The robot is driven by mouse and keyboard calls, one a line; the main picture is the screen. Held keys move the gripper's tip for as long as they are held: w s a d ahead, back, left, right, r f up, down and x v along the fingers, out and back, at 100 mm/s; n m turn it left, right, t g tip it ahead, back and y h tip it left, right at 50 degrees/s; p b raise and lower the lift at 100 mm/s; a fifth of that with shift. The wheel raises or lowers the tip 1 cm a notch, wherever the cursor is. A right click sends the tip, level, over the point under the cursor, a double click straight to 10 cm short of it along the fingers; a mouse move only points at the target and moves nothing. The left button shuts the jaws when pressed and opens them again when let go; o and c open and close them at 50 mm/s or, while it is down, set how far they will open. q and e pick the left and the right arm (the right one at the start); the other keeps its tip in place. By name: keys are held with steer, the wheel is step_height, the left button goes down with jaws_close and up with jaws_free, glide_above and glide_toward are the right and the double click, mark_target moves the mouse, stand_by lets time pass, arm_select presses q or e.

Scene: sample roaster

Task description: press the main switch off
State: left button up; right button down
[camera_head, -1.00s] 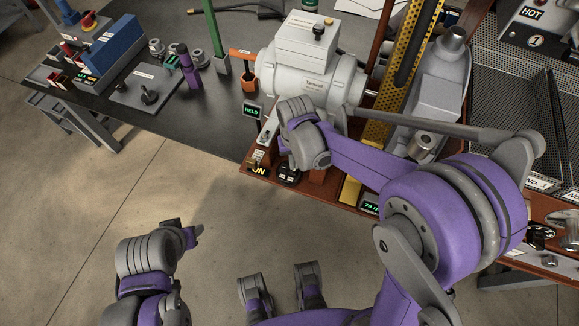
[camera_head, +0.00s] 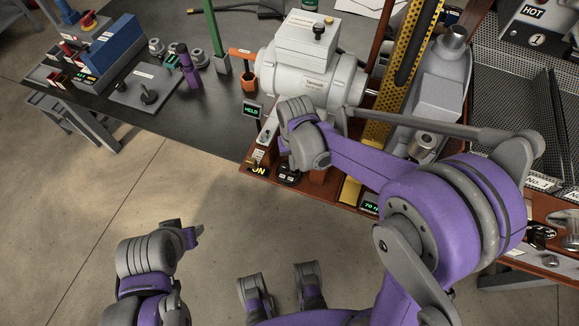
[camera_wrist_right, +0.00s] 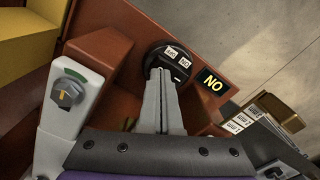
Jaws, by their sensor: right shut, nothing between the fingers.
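The main switch is a round black rocker with two small white labels (camera_wrist_right: 183,60), set in the red-brown base; it also shows in the head view (camera_head: 288,177). A yellow ON sign (camera_wrist_right: 212,84) is lit beside it, and shows in the head view too (camera_head: 258,170). My right gripper (camera_wrist_right: 161,78) is shut and empty, its fingertips at the near edge of the switch; whether they touch it I cannot tell. In the head view my right wrist hides the fingers. My left gripper (camera_head: 192,236) hangs over the floor, away from the bench; its jaws are unclear.
A grey knob on a pale housing (camera_wrist_right: 68,93) stands left of the fingers in the wrist view. The white motor (camera_head: 310,80) and a small HELD display (camera_head: 253,111) are close to my right wrist. Open floor (camera_head: 130,190) lies in front of the bench.

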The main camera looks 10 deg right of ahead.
steer(key=shift+f+b, duration=0.65)
steer(key=shift+f, duration=0.2)
steer(key=shift+r, duration=0.1)
steer(key=shift+r+p, duration=2.55)
steer(key=shift+r, duration=0.95)
steer(key=s+d+r+t+p, duration=0.2)
steer(key=s+d+r, duration=0.1)
steer(key=s+r, duration=0.3)
steer(key=s+d+r+t+p, duration=0.3)
steer(key=s+r, duration=0.3)
steer(key=s, duration=0.2)
steer(key=shift+d+n, duration=0.3)
steer(key=shift+n, duration=0.1)
steer(key=shift+s, duration=0.1)
